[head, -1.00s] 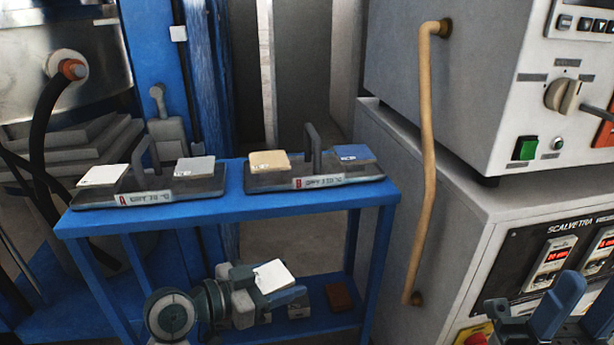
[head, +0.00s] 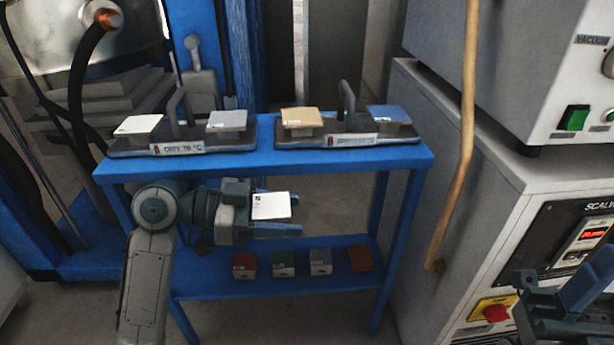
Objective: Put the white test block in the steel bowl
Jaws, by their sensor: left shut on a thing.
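My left gripper (head: 262,211) is shut on a white block (head: 270,206) with a small dark mark. It holds the block in front of the blue rack, below its upper shelf and above the lower one in the picture. Another white piece (head: 139,125) lies at the left end of the left tray on the upper shelf. My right gripper (head: 572,300) shows at the lower right, partly cut off by the picture edge; I cannot tell how far its jaws are apart. No steel bowl is in view.
The blue rack's top (head: 270,160) bears two dark trays with handles. Red (head: 244,266), green (head: 283,264) and grey (head: 320,262) blocks and a brown piece (head: 361,258) sit on its lower shelf. A grey machine (head: 440,190) with a tan pipe stands right.

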